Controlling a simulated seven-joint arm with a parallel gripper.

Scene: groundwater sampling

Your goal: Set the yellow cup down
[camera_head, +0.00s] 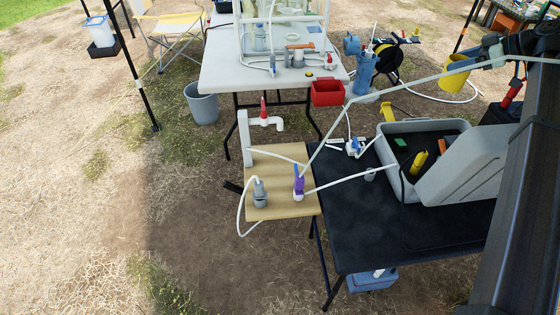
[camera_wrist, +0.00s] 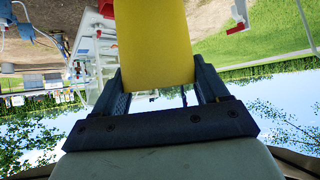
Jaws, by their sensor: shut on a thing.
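The yellow cup (camera_wrist: 153,38) fills the top middle of the wrist view, close to the camera. My gripper (camera_wrist: 157,74) is shut on it, with one dark finger on each side. The cup's far end is cut off by the frame edge. The wrist picture is upside down, with ground and grass above and sky below. In the head view, a yellow cup-shaped thing (camera_head: 455,76) shows at the upper right beside my arm; I cannot tell whether it is the held cup.
A black table (camera_head: 410,236) has bare room at its front and carries an open grey case (camera_head: 462,172). A wooden board (camera_head: 285,205) beside it holds fittings and a looping hose. A pale table (camera_head: 218,70) with apparatus stands behind. A red bin (camera_head: 328,93) hangs there.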

